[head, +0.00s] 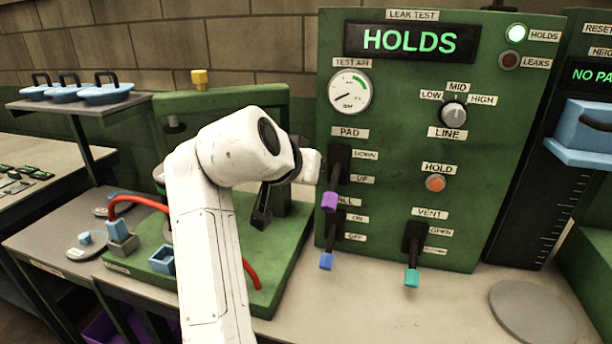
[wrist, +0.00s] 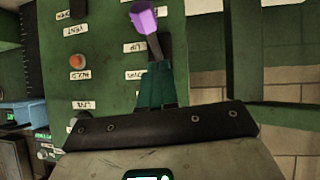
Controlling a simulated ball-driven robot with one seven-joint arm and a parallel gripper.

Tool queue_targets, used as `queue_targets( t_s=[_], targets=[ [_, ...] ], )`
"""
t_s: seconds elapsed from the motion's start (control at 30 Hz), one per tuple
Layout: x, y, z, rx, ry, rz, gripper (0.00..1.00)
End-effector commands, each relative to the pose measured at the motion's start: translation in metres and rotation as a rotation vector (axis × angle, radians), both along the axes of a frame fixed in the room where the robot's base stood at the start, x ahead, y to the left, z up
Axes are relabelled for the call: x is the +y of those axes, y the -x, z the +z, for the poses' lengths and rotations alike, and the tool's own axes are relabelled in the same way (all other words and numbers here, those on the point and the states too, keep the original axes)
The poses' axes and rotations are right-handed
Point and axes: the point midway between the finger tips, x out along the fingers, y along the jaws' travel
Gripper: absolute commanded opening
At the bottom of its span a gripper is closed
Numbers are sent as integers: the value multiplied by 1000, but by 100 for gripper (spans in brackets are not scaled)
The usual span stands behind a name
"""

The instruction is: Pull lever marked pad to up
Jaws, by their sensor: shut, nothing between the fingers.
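The PAD lever's purple knob (head: 329,202) is on the green panel in the head view. Its dark shaft slopes down from a slot marked DOWN above and UP below, and the knob hangs lower than the UP label (head: 360,180). In the wrist view, which is upside down, the purple knob (wrist: 143,20) shows at the top centre. My gripper (wrist: 154,66) is shut and empty, its teal fingers pointing at the lever shaft just past the tips. I cannot tell whether they touch. In the head view my white arm hides the fingers.
Below the PAD lever is a blue-knobbed lever (head: 326,261), and to its right a teal-knobbed VENT lever (head: 411,276). An orange HOLD button (head: 435,183) and LINE dial (head: 453,114) sit right. A green fixture with a red hose (head: 136,201) stands left.

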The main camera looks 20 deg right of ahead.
Motion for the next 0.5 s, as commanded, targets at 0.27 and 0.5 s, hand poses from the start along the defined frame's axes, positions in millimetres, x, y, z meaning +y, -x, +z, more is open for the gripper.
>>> queue_targets(
  t_s=[0.27, 0.5],
  targets=[
    [18, 19, 21, -3, 0, -2, 0],
    [45, 46, 39, -1, -1, -1, 0]
  ],
)
